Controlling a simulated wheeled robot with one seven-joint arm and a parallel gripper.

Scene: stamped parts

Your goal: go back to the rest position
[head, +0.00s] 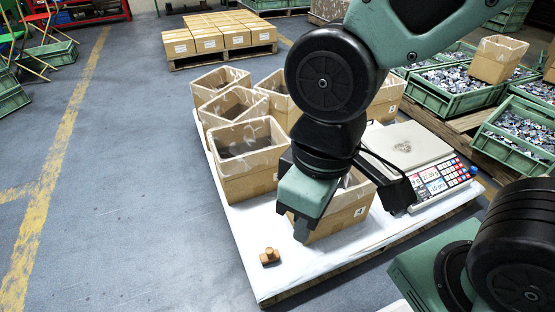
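My gripper (301,226) points down over the front part of the white-topped platform (248,225), in front of the front right cardboard box (345,214) and partly covering it. Its fingers are dark and seen edge-on, so I cannot tell whether they are open or shut. Nothing held shows between them. My arm is bent above the boxes. No marked rest position shows in the view.
A small brown object (269,256) lies on the platform near its front edge. Several open boxes, including one at the front left (247,160), crowd beside my arm. A counting scale (411,147) stands right. Green crates of metal parts (455,101) lie beyond.

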